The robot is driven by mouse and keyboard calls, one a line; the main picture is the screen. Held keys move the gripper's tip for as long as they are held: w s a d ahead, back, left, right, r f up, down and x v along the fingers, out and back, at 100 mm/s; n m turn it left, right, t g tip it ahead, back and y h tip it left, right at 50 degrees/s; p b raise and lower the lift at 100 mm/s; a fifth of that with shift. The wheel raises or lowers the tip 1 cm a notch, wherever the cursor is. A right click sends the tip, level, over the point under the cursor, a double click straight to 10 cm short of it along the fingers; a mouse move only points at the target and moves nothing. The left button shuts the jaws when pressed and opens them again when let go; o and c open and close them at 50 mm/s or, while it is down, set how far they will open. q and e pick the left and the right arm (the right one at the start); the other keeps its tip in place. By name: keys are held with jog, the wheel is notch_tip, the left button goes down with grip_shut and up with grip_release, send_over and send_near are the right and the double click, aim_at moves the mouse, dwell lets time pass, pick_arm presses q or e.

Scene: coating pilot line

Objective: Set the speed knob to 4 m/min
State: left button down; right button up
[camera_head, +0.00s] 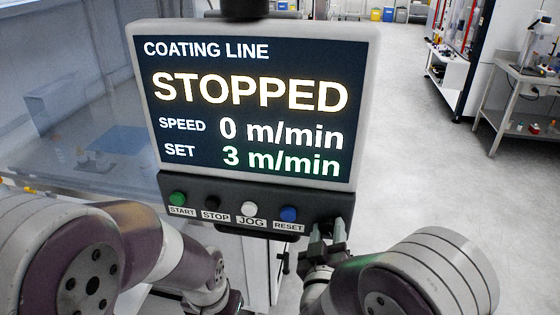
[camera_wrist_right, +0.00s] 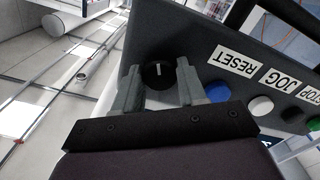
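The speed knob (camera_wrist_right: 158,75) is black and round with a white pointer line, on the dark panel in the right wrist view. The line stands nearly upright in that picture. My right gripper (camera_wrist_right: 157,78) has its two grey fingers on either side of the knob, apart, with narrow gaps seeming to show. In the head view my right gripper (camera_head: 328,230) is at the panel's lower right corner and hides the knob. The display (camera_head: 255,105) reads STOPPED, SPEED 0 m/min, SET 3 m/min. My left arm shows at left; its gripper is not seen.
The button panel (camera_head: 232,218) holds a green START (camera_head: 177,198), a black STOP (camera_head: 212,202), a white JOG (camera_head: 249,208) and a blue RESET button (camera_head: 288,214). RESET (camera_wrist_right: 217,91) is close to the right-hand finger in the wrist view. Open floor lies right of the display.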

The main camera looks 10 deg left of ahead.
jog(key=shift+f+m+b, duration=0.2)
jog(key=shift+m+b, duration=0.2)
jog(key=shift+b, duration=0.2)
jog(key=m+b, duration=0.2)
jog(key=m, duration=0.1)
jog(key=shift+b, duration=0.4)
jog(key=shift+m+b, duration=0.6)
jog(key=shift+m, duration=0.2)
jog(key=shift+r+m, duration=0.2)
jog(key=shift+m, duration=0.2)
